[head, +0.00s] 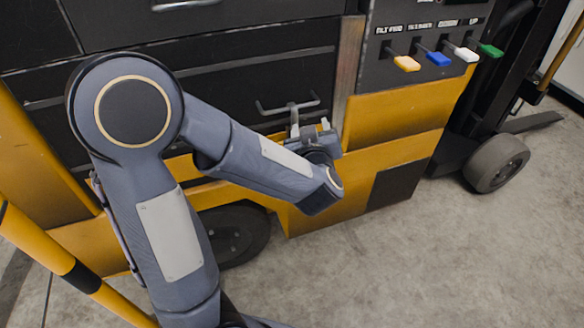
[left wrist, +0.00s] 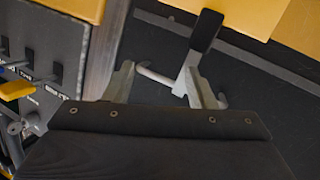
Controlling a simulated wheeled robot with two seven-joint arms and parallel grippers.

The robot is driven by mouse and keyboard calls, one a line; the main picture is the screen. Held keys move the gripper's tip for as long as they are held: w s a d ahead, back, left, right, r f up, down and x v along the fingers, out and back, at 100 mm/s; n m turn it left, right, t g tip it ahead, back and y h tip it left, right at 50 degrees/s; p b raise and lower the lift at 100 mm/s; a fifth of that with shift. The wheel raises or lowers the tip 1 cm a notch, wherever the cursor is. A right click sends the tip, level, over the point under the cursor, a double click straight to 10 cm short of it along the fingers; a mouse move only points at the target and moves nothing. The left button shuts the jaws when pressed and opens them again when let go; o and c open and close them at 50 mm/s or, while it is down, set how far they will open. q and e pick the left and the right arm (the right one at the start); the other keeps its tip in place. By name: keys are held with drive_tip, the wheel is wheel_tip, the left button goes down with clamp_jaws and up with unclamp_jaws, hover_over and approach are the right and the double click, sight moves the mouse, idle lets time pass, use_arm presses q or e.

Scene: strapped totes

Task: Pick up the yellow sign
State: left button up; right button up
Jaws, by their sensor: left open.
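I do not see a separate yellow sign in either view; the yellow surfaces in sight belong to the forklift body (head: 395,115). My left gripper (head: 310,122) is open in front of the black drawer front, close to a grey bar handle (head: 268,110). In the left wrist view the two fingertips of my left gripper (left wrist: 162,82) stand apart, with the handle (left wrist: 158,77) showing between and beyond them. A grey lever with a black end (left wrist: 206,30) rises by the right finger. I cannot tell whether the fingers touch the handle. My right gripper is out of view.
A panel with yellow, blue, white and green levers (head: 438,58) is right of the drawers (head: 240,75). A wheel (head: 497,163) and fork (head: 532,122) are at the right. A yellow and black post (head: 75,270) stands at lower left. The concrete floor (head: 440,260) is clear at lower right.

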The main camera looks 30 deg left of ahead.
use_arm(q)
wheel_tip(320, 180, down, 6)
drive_tip(key=s+g+y+b, duration=0.2)
drive_tip(key=y+b, duration=0.2)
drive_tip(key=y, duration=0.1)
drive_tip(key=shift+n+y, duration=0.5)
drive_tip(key=x, duration=0.2)
drive_tip(key=b+x, duration=0.1)
drive_tip(key=x, duration=0.5)
drive_tip(key=shift+a+r+b, duration=0.25)
drive_tip(key=shift+r+b, duration=0.1)
drive_tip(key=shift+b, duration=0.05)
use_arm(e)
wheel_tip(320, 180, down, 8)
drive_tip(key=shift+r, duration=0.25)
use_arm(q)
clamp_jaws()
